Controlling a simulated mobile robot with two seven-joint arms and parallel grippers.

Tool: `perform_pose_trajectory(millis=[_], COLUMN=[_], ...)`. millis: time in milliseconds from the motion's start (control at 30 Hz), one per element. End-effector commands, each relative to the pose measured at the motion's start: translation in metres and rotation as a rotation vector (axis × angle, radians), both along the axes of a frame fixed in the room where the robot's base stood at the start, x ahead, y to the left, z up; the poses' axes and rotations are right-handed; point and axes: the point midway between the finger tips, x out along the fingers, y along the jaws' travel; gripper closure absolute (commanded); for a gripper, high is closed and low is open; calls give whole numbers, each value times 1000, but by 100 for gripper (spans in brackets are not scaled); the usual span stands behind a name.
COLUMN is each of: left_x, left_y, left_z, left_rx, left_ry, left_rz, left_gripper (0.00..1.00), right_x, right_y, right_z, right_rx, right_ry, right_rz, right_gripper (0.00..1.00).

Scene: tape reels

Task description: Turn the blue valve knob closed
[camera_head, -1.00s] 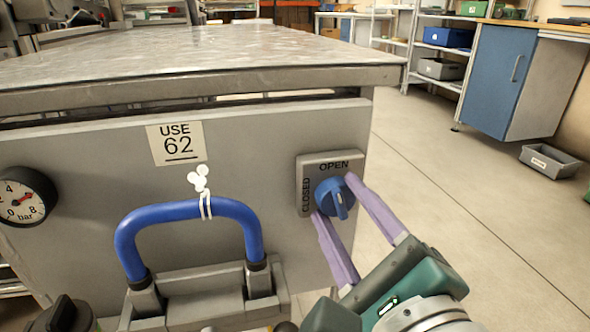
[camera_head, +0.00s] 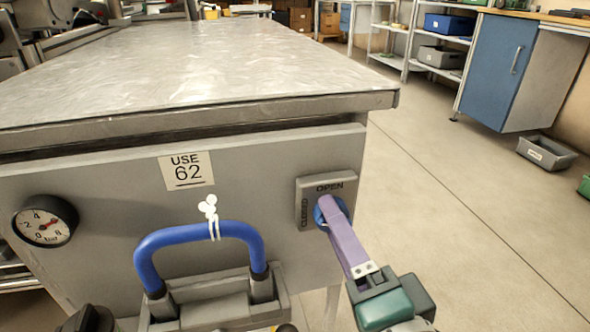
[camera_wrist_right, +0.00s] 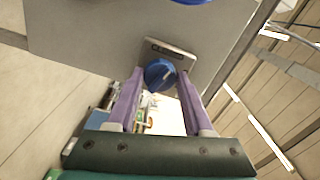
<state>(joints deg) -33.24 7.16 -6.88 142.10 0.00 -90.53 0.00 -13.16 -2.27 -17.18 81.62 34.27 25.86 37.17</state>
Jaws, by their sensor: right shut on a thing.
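The blue valve knob (camera_head: 319,216) sits on a grey plate (camera_head: 308,186) marked OPEN along the top and CLOSED up the left side. The plate is on the front panel's right end. My right gripper (camera_head: 329,204) is shut on the knob, its purple fingers coming from the lower right. In the head view one finger covers most of the knob, so its pointer direction is hidden. In the right wrist view the knob (camera_wrist_right: 159,75) lies between the two fingertips. My left gripper is not in view.
A pressure gauge (camera_head: 45,221) is at the far left. The metal worktop (camera_head: 200,65) overhangs the panel. Floor (camera_head: 470,220) to the right is clear up to a grey bin (camera_head: 546,153).

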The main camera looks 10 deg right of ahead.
Motion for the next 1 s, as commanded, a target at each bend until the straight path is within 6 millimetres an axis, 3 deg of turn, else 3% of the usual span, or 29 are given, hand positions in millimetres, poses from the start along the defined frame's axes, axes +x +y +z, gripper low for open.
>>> perform_pose_trajectory(millis=[400,1000], left_x=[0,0], left_y=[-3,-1], left_z=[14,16], left_rx=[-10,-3], left_ry=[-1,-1], left_rz=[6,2], left_gripper=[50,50], right_x=[0,0], right_y=[0,-1], right_z=[1,0], right_rx=[-266,-341], right_ry=[-11,-13], right_rz=[-1,-2], right_gripper=[100,100])
